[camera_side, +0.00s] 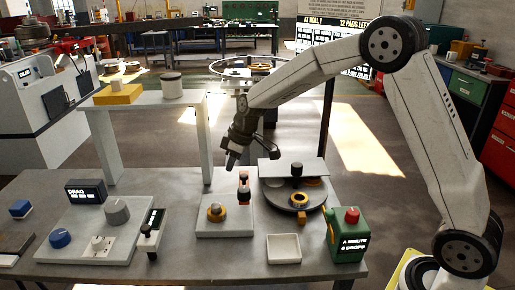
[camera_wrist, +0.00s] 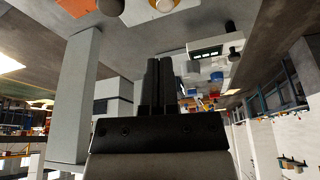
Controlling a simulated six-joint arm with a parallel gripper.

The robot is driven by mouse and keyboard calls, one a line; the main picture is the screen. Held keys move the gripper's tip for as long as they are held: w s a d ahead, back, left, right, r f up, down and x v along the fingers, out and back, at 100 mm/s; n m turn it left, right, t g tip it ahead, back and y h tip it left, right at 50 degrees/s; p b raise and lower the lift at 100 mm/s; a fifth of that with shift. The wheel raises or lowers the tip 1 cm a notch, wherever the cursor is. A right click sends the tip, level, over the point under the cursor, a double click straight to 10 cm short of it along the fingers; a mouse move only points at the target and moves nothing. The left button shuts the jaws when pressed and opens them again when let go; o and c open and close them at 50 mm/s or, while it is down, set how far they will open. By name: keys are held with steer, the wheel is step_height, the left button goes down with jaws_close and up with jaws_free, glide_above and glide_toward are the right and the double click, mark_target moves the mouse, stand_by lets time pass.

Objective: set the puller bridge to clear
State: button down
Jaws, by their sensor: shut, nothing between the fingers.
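No label in view names the puller bridge, so I cannot tell for sure which part it is.
A light base (camera_side: 225,228) with a yellow-ringed knob and an orange-black post stands below my gripper. A raised white shelf (camera_side: 150,99) stands left. A green box with a red button (camera_side: 347,238), a white tray (camera_side: 284,248) and a knob panel (camera_side: 85,240) share the bench.

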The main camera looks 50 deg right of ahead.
steer(key=shift+s+d+r, duration=0.15)
steer(key=shift+s+r, duration=0.05)
steer(key=shift+r, duration=0.4)
steer(key=shift+s, duration=0.1)
steer(key=s+f+m+h, duration=0.1)
steer(key=s+f+m, duration=0.1)
steer(key=s, duration=1)
steer(key=s+f+m+h, duration=0.1)
steer(key=s+f+m, duration=0.2)
steer(key=s, duration=0.9)
steer(key=shift+d+f+m+g, duration=0.2)
steer(key=shift+f+m+g, duration=0.1)
steer(key=shift+m, duration=0.4)
